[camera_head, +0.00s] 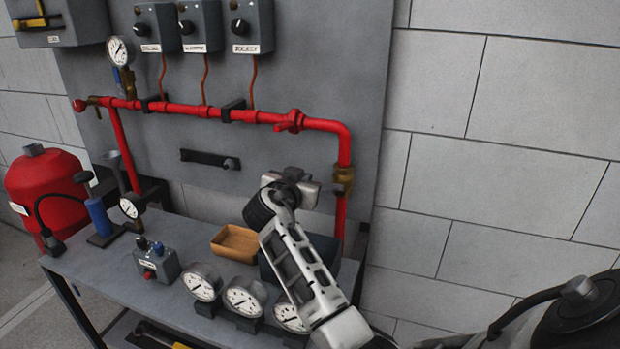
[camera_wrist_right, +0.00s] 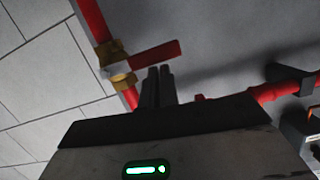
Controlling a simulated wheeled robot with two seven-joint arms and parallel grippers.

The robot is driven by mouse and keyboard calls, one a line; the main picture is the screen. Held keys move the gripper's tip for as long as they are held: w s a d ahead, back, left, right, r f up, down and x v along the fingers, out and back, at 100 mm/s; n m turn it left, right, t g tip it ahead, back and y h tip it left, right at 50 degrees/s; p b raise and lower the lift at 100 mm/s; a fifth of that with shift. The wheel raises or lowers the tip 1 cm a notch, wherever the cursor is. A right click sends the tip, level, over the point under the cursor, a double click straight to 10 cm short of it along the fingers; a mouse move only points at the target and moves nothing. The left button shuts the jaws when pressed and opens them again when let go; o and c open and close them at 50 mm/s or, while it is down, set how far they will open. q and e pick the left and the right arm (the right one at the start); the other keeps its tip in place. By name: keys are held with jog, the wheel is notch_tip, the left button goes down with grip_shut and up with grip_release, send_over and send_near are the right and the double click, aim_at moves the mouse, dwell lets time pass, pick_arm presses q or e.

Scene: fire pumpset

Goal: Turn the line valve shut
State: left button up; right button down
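The line valve has a brass body (camera_head: 343,180) on the red vertical pipe at the right end of the panel. In the right wrist view the brass body (camera_wrist_right: 118,62) carries a red lever (camera_wrist_right: 155,54), which sticks out roughly crosswise to the pipe. My right gripper (camera_head: 303,184) is just left of the valve in the head view, and its body hides the lever there. In the wrist view the dark fingers of this gripper (camera_wrist_right: 157,86) are close together and empty, just short of the lever; contact cannot be told. My left gripper is not in view.
The red horizontal pipe (camera_head: 215,112) with a red fitting (camera_head: 290,121) runs above my gripper. Below are a bench (camera_head: 110,262), a wooden tray (camera_head: 236,243) and several gauges (camera_head: 243,297). The wall right of the panel is clear.

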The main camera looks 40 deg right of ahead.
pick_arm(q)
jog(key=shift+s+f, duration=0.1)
pick_arm(e)
jog(key=shift+a+f, duration=0.2)
jog(key=shift+f, duration=0.3)
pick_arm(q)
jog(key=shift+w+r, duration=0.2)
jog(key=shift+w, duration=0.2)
pick_arm(e)
jog(key=s+a+r, duration=0.5)
jog(key=a+r, duration=0.2)
jog(key=a, duration=0.1)
jog(key=shift+r, duration=0.2)
